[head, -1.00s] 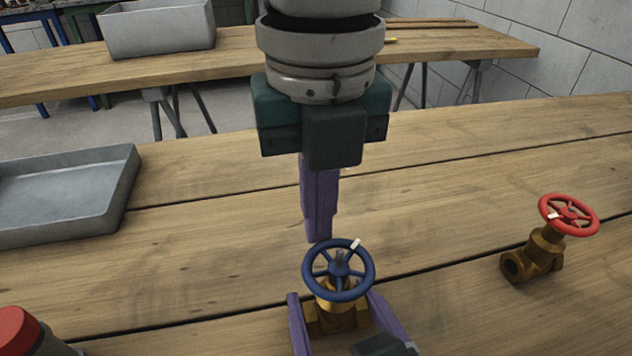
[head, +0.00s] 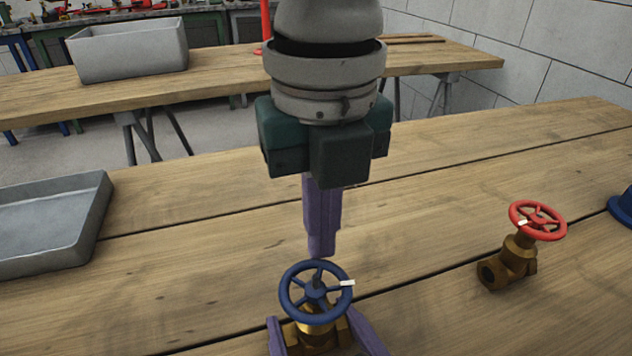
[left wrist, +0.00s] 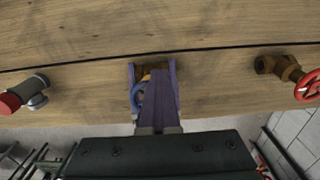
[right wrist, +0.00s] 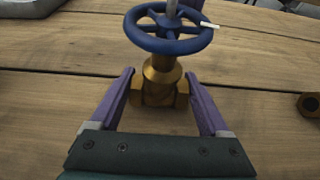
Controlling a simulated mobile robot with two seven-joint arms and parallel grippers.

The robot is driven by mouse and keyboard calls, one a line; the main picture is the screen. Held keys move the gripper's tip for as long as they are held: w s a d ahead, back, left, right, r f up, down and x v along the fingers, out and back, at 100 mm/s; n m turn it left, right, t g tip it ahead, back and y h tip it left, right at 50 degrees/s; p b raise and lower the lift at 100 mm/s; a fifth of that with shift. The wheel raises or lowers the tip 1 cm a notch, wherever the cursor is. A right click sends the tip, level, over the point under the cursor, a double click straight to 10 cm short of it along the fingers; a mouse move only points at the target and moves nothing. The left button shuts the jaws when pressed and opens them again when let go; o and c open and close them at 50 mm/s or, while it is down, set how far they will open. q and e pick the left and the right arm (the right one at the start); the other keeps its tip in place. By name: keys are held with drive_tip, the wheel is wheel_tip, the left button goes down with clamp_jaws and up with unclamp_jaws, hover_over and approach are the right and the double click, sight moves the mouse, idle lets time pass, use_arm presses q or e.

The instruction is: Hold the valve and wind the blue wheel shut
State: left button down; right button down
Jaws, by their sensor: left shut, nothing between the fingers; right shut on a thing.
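The blue wheel (head: 317,291) sits on top of a brass valve (head: 318,333), which stands on the wooden table. A white mark on its rim points right in the head view. My right gripper (right wrist: 160,85) is shut on the valve body, one purple finger on each side, below the wheel. My left gripper (head: 321,248) points down with its fingers closed together and empty. Its tips are at the wheel's far side in the head view; I cannot tell whether they touch it. In the left wrist view its fingers hide part of the blue wheel (left wrist: 137,95).
A second brass valve with a red wheel (head: 538,221) stands to the right. A blue object (head: 624,206) is at the right edge. A grey tray (head: 50,225) lies at the left. A red-capped cylinder (left wrist: 20,95) shows in the left wrist view. Table between is clear.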

use_arm(q)
drive_tip(key=shift+s+d+f, duration=0.1)
drive_tip(key=shift+s, duration=0.05)
wheel_tip(320, 180, up, 6)
drive_tip(key=shift+w, duration=0.45)
idle(0.4)
drive_tip(key=s+a+f, duration=0.1)
drive_tip(key=a+f, duration=0.2)
drive_tip(key=f, duration=0.3)
drive_tip(key=shift+s+a, duration=0.15)
drive_tip(key=shift+a, duration=0.2)
idle(0.4)
drive_tip(key=shift+s+d+r, duration=0.1)
drive_tip(key=shift+s+d, duration=0.15)
drive_tip(key=shift+s, duration=0.05)
idle(0.7)
